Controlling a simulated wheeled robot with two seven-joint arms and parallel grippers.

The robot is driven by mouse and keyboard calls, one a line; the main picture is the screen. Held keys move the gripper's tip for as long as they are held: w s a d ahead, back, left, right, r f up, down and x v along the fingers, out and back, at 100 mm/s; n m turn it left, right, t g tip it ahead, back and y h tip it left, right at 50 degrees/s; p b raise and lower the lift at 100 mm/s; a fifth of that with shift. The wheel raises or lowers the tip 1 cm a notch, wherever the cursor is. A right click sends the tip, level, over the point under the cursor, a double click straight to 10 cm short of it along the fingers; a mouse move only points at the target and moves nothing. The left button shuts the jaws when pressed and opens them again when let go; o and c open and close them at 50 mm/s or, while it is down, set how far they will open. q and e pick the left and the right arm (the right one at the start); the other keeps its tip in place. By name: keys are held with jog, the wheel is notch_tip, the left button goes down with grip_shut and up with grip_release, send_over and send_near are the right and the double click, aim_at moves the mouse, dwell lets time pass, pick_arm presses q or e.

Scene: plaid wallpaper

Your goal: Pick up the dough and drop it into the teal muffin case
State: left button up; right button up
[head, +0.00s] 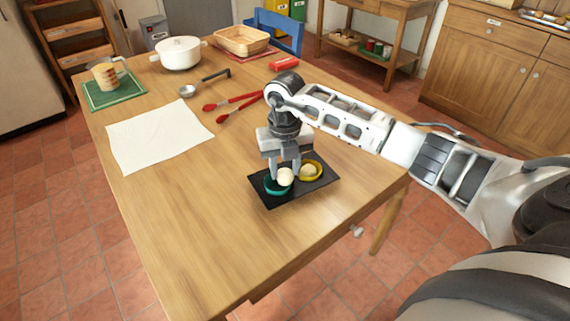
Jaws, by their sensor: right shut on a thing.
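A small pale ball of dough (285,177) is between the fingers of my right gripper (285,172). The gripper points down and is shut on it, over the dark tray (292,197). The teal muffin case (272,186) stands on the left of the tray, just below and left of the dough. The dough overlaps the case's right side in the picture, and I cannot tell whether they touch. A yellow muffin case (320,169) on the right of the tray holds another pale ball (308,171). My left gripper is not in view.
Red-handled tongs (232,104), a ladle (205,83) and a white cloth (158,135) lie behind and left of the tray. A white pot (180,54), a measuring cup (105,75) and a basket (242,41) stand farther back. The table's (190,240) front left is clear.

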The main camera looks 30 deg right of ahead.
aim_at(285, 171)
jog(key=o, duration=1.1)
jog(key=shift+c, duration=0.2)
notch_tip(285, 171, up, 16)
